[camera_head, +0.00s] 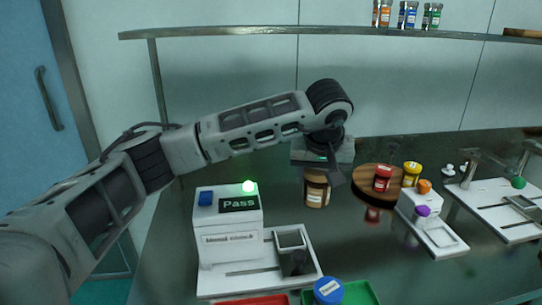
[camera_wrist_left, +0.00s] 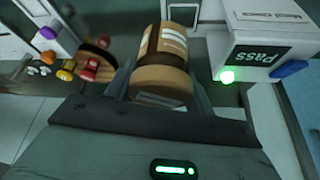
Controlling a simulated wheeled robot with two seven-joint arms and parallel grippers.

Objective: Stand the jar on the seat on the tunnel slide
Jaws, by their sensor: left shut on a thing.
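The brown jar (camera_head: 317,190), with a pale label, stands roughly upright to the right of the white tester with the "Pass" screen. My left gripper (camera_head: 325,176) comes down over it, and its fingers are shut on the jar; in the left wrist view the jar (camera_wrist_left: 163,80) lies between both fingers. I cannot tell whether its base touches the table. The tunnel slide (camera_head: 262,276) is a white base plate beside the tester (camera_head: 230,228). A dark square seat with a pale frame (camera_head: 291,240) is on it, with nothing seen standing there. My right gripper is out of view.
A red tray (camera_head: 250,301) and a green tray (camera_head: 361,293) lie at the front, with a blue-lidded jar (camera_head: 328,290) at the green one. A round wooden board (camera_head: 365,174) holds a red jar (camera_head: 382,178) and a yellow jar (camera_head: 411,174). A shelf (camera_head: 230,33) crosses above.

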